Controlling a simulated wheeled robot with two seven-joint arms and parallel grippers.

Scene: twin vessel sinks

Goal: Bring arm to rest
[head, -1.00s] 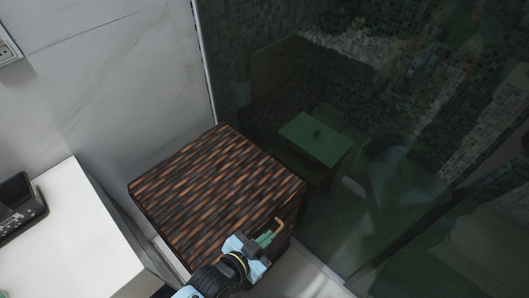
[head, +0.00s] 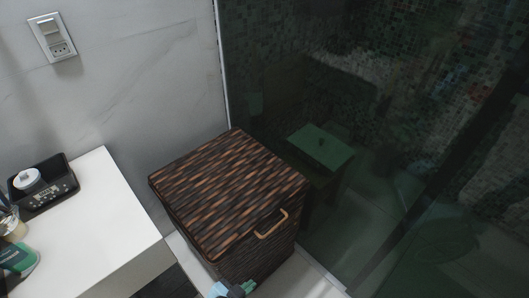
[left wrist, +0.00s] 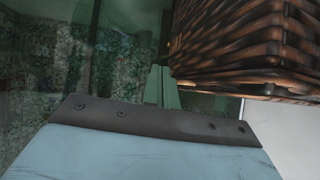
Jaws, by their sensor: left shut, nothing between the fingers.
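My left gripper (head: 236,290) shows only in part at the bottom edge of the head view, in front of the lower part of a dark brown woven hamper (head: 230,185). In the left wrist view its green fingers (left wrist: 162,86) are together with nothing between them. The hamper's woven side (left wrist: 240,45) is at the upper right there, beside the fingers; I cannot tell how far off it is. The hamper's lid is down, and its tan handle (head: 272,224) is free of the gripper. My right gripper is in neither view.
A white counter (head: 85,220) stands at the left with a black tray (head: 43,188) and a green-labelled container (head: 18,258). A dark glass shower panel (head: 330,90) stands behind and right of the hamper. A wall socket (head: 52,37) is at the upper left.

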